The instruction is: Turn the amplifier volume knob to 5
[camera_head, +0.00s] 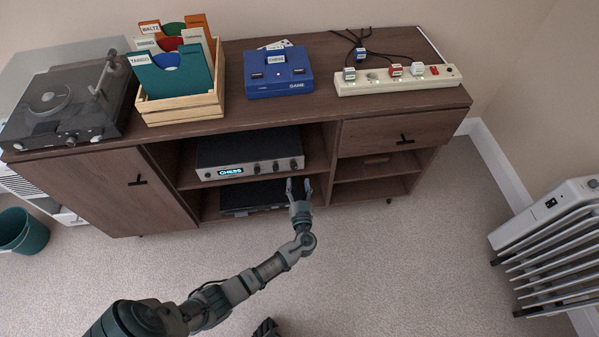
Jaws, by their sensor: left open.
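The amplifier (235,153) is a silver-fronted box with a dark top on the cabinet's upper middle shelf. Its lit blue-white display (231,171) seems to read "CHILDS", but the text is small. Several dark knobs (275,166) sit on the right half of its front; their labels and pointer positions are too small to read. My left gripper (298,186) is open and empty, with its fingers pointing toward the cabinet. It appears just in front of and below the rightmost knob (293,164); I see no clear contact.
A black device (255,195) lies on the shelf below the amplifier. The cabinet top (235,48) holds a turntable (65,100), a record crate (180,108), a blue game box (278,72) and a power strip (400,80). A radiator (550,240) stands right; carpet (400,260) is clear between.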

